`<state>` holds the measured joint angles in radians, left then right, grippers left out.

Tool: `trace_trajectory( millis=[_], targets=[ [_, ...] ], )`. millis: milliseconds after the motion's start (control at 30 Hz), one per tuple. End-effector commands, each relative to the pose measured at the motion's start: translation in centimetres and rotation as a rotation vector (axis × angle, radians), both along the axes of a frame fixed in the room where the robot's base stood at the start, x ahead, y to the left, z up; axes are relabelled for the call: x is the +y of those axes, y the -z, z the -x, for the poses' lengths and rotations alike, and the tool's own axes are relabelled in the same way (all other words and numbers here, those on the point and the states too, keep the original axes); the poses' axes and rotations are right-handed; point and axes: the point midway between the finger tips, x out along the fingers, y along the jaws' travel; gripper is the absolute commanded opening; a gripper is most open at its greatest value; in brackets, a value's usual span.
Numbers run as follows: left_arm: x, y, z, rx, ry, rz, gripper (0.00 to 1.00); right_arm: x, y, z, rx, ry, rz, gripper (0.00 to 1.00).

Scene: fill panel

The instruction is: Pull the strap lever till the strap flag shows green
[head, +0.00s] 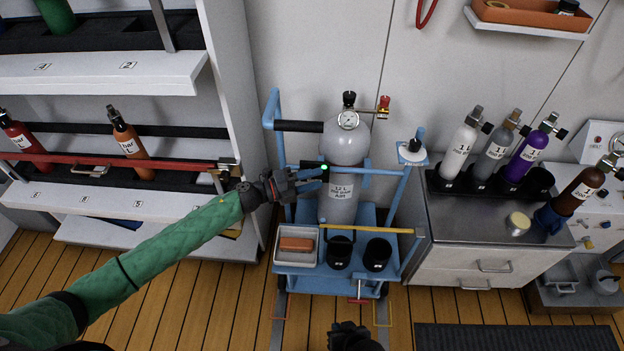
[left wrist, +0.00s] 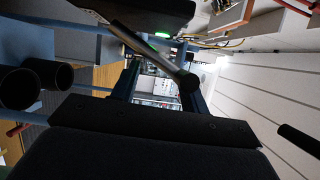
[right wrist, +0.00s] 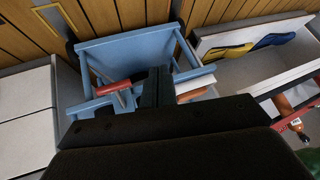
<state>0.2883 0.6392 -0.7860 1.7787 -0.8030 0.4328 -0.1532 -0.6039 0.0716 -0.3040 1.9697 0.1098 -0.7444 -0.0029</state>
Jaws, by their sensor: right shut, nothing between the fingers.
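The grey cylinder (head: 343,150) stands upright on the blue trolley (head: 365,215), with a blue strap bar across its front. The strap flag (head: 324,167) shows green at the bar; it also glows green in the left wrist view (left wrist: 162,35). My left gripper (head: 312,181) is just below and left of the flag. In the left wrist view, its fingers (left wrist: 160,88) are apart and the grey strap lever (left wrist: 150,48) slants across in front of them, its dark end near the right finger. Contact is unclear. My right gripper (head: 350,338) is low in front of the trolley, shut and empty.
The trolley carries a tray with an orange block (head: 296,244) and two black cups (head: 377,254). A bottle shelf (head: 110,72) stands at left. A grey cabinet (head: 470,235) with several bottles stands at right. The floor in front has some free room.

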Motion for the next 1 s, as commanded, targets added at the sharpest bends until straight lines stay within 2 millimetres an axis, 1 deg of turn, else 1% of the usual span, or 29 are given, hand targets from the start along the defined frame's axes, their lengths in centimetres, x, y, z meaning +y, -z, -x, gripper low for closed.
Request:
trace_trajectory(
  millis=[67, 167, 400, 600, 767, 1000],
  targets=[
    [0.3, 0.2, 0.2, 0.001, 0.000, -0.001, 0.44, 0.0, 0.1, 0.0, -0.001, 0.000, 0.000, 0.00],
    [1.1, 0.3, 0.6, 0.003, 0.000, -0.001, 0.44, 0.0, 0.4, -0.1, -0.007, 0.002, -0.001, 0.00],
    [4.6, 0.3, 1.9, 0.002, -0.002, -0.002, 0.44, -0.1, 2.9, 0.4, -0.018, 0.009, -0.001, 0.00],
    [6.7, 0.2, 2.7, 0.000, -0.001, 0.000, 0.44, -0.2, 4.2, 0.6, -0.033, 0.014, -0.003, 0.00],
    [7.3, 0.1, 3.0, -0.001, -0.001, 0.000, 0.44, -0.2, 4.9, 0.8, -0.032, 0.015, -0.002, 0.00],
    [7.3, 0.1, 3.0, -0.001, -0.001, 0.000, 0.44, -0.2, 4.6, 0.6, -0.038, 0.016, -0.003, 0.00]
  ],
)
